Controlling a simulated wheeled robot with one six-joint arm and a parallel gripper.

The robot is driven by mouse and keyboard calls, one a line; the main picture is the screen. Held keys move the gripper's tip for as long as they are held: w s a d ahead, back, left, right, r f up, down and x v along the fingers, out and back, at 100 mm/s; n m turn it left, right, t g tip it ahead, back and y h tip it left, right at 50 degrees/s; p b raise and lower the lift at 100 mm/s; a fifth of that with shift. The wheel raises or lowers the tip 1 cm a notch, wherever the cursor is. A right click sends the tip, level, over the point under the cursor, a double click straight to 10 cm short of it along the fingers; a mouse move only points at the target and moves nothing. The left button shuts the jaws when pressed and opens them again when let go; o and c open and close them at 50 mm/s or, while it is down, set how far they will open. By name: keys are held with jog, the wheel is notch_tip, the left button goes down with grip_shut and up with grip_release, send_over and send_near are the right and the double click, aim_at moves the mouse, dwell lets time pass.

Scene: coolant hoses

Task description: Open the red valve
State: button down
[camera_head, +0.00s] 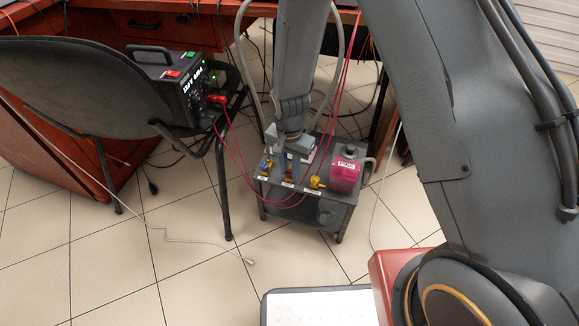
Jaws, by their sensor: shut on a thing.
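A dark grey coolant unit (333,216) with short legs stands on the tiled floor near the middle. On its top, a small blue valve (265,164) is at the left and a yellow valve (317,182) at the right, with white labels by them. Between them is the red valve (289,172), mostly hidden by my gripper. My gripper (289,164) points down from above and is shut on the red valve. The handle's exact angle is too small and covered to tell.
A pink-red tank (345,174) stands on the unit's right side. Grey hoses and thin red cables (236,150) hang around it. A black device (178,88) rests on a dark chair (80,85) at left. Free tiled floor (180,245) lies in front.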

jog(key=n+p, duration=0.3)
jog(key=n, duration=0.1)
jog(key=shift+r+p, duration=0.15)
jog(key=shift+p, duration=0.15)
jog(key=n+p, duration=0.2)
jog(key=n, duration=0.2)
jog(key=shift+n+p, duration=0.35)
jog(key=shift+n, duration=0.05)
jog(key=n+p, duration=0.2)
jog(key=n, duration=0.2)
jog(key=shift+w+d, duration=0.1)
jog(key=shift+n+p, duration=0.45)
jog(key=shift+n, duration=1.45)
jog(key=shift+w, duration=0.1)
jog(key=c, duration=1.6)
grip_release()
jog(key=shift+o, duration=0.2)
jog(key=shift+d, duration=0.15)
